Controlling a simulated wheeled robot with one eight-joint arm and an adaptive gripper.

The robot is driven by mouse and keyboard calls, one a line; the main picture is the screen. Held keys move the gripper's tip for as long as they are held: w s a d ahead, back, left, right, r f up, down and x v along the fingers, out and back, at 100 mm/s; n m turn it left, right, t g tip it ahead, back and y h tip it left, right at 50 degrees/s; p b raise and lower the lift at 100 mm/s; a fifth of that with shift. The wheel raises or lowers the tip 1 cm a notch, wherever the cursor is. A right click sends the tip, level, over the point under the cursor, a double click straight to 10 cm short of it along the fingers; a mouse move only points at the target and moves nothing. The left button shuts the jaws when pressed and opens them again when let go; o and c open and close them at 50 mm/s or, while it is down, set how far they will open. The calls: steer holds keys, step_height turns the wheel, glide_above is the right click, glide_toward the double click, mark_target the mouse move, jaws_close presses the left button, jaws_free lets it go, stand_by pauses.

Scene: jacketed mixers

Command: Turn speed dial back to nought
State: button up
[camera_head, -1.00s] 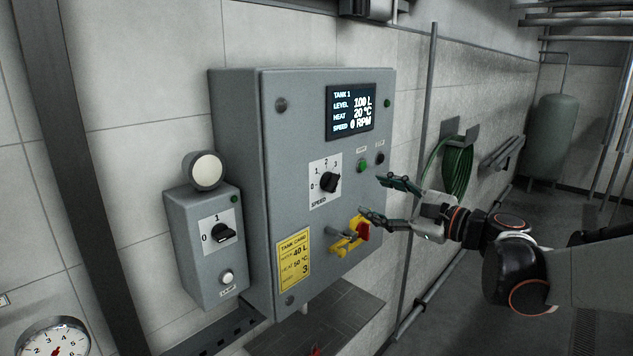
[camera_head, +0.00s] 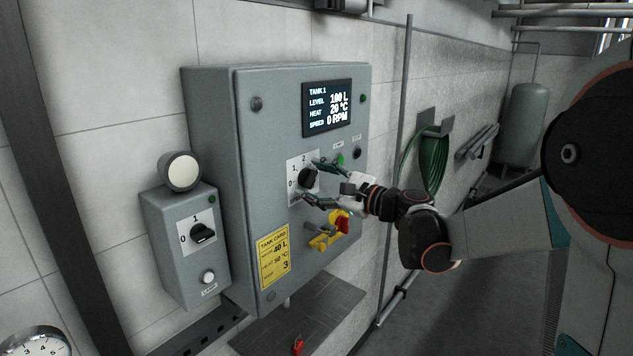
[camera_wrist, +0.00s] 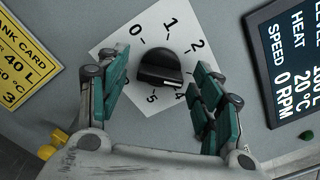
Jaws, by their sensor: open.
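The black speed dial (camera_head: 308,179) sits on a white scale plate on the grey control box; it also shows in the wrist view (camera_wrist: 160,68). Its scale has 0, 1, 2, 4 and 5 readable in the wrist view. I cannot tell for sure which mark it points at. My gripper (camera_head: 311,181) is open in front of the plate. In the wrist view its green-padded fingers (camera_wrist: 160,76) stand either side of the dial, with a gap on both sides. The display (camera_head: 327,107) reads speed 0 RPM, level 100 L, heat 20 °C.
A red and yellow switch (camera_head: 341,222) sits just below my gripper. A yellow tank card (camera_head: 272,257) reads 40 L, 50 °C and 3. A smaller box (camera_head: 181,262) with a 0/1 knob (camera_head: 203,233) stands at left. A green button (camera_head: 340,159) is close by the upper finger.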

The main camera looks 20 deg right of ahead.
steer(key=c, duration=1.1)
steer(key=shift+o, duration=0.2)
